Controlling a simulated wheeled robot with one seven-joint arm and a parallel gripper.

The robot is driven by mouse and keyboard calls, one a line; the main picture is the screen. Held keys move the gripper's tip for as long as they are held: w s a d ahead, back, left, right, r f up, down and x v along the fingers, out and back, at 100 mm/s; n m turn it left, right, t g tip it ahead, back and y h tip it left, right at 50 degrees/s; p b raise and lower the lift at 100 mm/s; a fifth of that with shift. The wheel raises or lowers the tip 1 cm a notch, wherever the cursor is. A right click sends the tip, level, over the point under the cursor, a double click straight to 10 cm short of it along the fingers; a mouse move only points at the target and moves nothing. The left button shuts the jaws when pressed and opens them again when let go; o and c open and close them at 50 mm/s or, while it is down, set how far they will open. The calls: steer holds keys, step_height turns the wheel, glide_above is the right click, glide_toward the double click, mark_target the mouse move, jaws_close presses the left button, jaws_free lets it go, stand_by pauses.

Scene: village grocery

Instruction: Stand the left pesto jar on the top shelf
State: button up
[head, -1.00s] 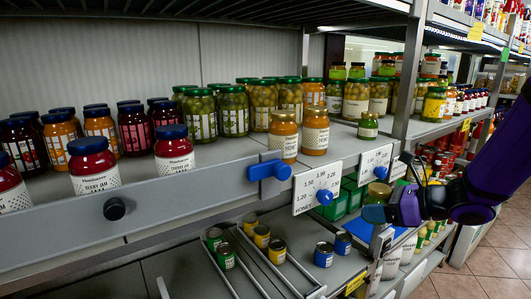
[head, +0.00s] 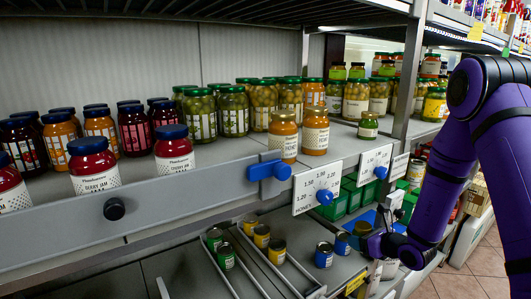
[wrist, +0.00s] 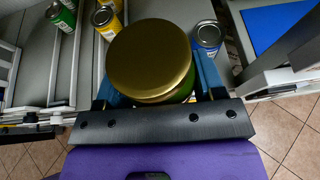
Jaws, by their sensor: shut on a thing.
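The pesto jar in my gripper shows a round gold lid (wrist: 152,62) from above in the wrist view, with a little green below the rim. My gripper (head: 368,240) is shut on it, a blue finger on each side. In the head view the held jar (head: 361,229) is small and partly hidden by my gripper, in front of the lower shelf. A small green jar with a gold lid (head: 368,126) stands upright on the upper jar shelf (head: 342,140), near the post. Free shelf surface shows to its left.
Honey jars (head: 315,131) stand left of the small green jar. A price rail with blue knobs (head: 324,197) runs along the shelf front. Below are racks with several cans (head: 278,252), blue cans (head: 324,255) and green boxes (head: 350,193). A post (head: 409,80) stands at right.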

steer(key=f, duration=0.1)
steer(key=w+f, duration=0.1)
steer(key=shift+w+d+f+m+h, duration=0.25)
steer(key=shift+w+f+m+h, duration=0.05)
steer(key=shift+w+f+h, duration=0.1)
steer(key=shift+s+d+r+t, duration=0.1)
steer(key=shift+r+t, duration=0.05)
steer(key=shift+t, duration=0.15)
steer(key=shift+a, duration=0.2)
steer(key=shift+d, duration=0.15)
